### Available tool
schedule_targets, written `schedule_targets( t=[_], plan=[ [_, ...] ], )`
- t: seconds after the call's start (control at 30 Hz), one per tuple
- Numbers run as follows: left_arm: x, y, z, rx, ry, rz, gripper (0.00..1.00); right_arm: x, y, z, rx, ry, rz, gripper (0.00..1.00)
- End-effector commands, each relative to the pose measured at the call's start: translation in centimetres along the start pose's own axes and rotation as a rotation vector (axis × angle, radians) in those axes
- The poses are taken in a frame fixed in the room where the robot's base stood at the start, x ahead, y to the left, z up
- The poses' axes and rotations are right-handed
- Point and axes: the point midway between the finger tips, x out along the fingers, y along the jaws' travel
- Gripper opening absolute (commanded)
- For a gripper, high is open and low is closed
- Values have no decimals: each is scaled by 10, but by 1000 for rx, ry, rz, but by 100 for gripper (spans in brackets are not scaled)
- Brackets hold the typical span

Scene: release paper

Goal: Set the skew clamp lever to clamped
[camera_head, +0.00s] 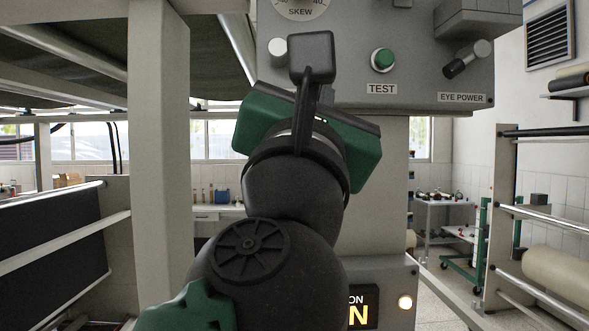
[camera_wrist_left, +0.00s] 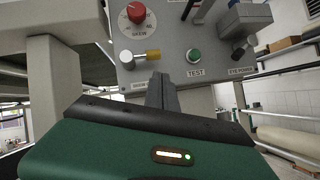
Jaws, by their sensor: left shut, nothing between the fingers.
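The skew clamp lever (camera_wrist_left: 151,55) is on the grey control panel, below the red SKEW knob (camera_wrist_left: 136,12). In the left wrist view its yellow handle points right from a pale round hub. A label beneath it is partly hidden. In the head view only the silver hub (camera_head: 278,47) shows; the handle is hidden behind my left gripper. My left gripper (camera_head: 311,58) is shut and empty, held in front of the panel just right of the hub. Its fingers (camera_wrist_left: 162,92) also show in the left wrist view, below the handle and seemingly apart from it. My right gripper is not in view.
A green TEST button (camera_head: 382,60) is right of the gripper. The EYE POWER switch (camera_head: 466,59), with a black handle, is farther right. A grey box (camera_head: 478,18) juts out above it. A grey post (camera_head: 160,150) stands at left, and a lit sign (camera_head: 362,306) is below.

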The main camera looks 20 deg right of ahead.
Motion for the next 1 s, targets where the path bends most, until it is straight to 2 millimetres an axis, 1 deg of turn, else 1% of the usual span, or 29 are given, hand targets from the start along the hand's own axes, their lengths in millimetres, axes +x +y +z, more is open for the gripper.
schedule_targets(
  t=[0.03,0.2,0.3,0.4,0.53,0.93,1.0],
  plan=[
    [-18,0,-6,4,-3,4,0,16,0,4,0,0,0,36],
    [-57,0,-6,2,-1,3,0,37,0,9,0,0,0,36],
    [-74,0,-5,1,1,3,0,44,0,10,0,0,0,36],
    [-86,1,-4,1,2,2,0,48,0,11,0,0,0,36],
    [-91,2,-3,-1,3,2,0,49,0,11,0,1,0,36],
    [-90,2,-2,-1,3,2,0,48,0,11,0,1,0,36],
    [-89,1,-7,16,7,0,0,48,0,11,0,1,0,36]
  ],
)
